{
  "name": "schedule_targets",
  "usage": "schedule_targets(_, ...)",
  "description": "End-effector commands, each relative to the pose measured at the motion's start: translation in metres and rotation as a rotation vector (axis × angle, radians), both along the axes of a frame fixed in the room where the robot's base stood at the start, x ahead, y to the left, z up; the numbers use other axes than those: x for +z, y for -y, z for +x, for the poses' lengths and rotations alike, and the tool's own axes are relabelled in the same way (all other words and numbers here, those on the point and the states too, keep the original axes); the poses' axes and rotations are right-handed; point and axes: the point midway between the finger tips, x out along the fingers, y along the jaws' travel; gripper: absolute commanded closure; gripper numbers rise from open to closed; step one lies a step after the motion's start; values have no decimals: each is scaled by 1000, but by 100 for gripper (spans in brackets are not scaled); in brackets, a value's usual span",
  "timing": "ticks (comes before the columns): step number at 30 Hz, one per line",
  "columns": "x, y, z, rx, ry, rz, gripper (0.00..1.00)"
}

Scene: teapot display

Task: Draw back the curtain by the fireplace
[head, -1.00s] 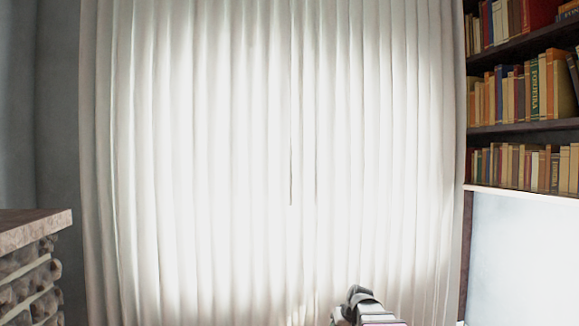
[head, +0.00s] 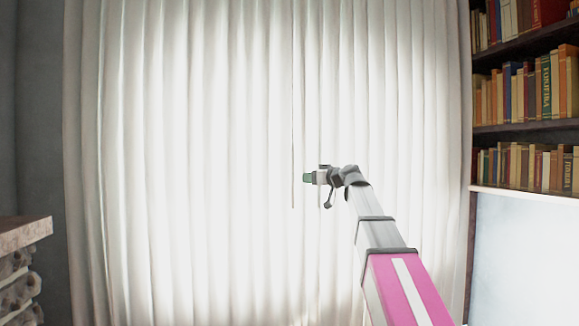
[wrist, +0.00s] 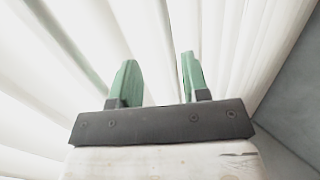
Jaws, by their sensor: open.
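The white pleated curtain (head: 190,160) hangs drawn across the middle of the head view. A thin dark vertical line (head: 293,150), like a pull rod, hangs down its middle and ends at mid-height. My gripper (head: 306,177) is in front of the curtain, just right of the line's lower end. In the wrist view its two green fingers (wrist: 156,82) are apart with nothing held between them. Curtain folds (wrist: 225,40) fill the view behind them; I cannot tell whether they touch. The stone fireplace (head: 22,240) stands at the lower left.
Bookshelves (head: 525,95) with rows of books stand at the right, above a pale panel (head: 525,250). A grey wall (head: 40,110) is left of the curtain. The space before the curtain's left half is clear.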

Motion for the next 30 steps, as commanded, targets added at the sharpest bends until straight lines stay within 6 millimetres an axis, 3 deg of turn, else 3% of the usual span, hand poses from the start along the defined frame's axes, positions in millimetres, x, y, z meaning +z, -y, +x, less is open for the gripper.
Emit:
schedule_targets(1, 18, -1, 0, 5, 30, 10, 58)
schedule_targets(3, 34, -3, -2, 11, 58, 22, 58)
schedule_targets(7, 48, -5, -4, 17, 84, 31, 58)
schedule_targets(11, 49, -13, 4, 18, 86, 32, 58)
schedule_targets(24, 49, -69, 52, 17, 84, 31, 58)
schedule_targets(30, 48, -83, 63, 17, 84, 31, 58)
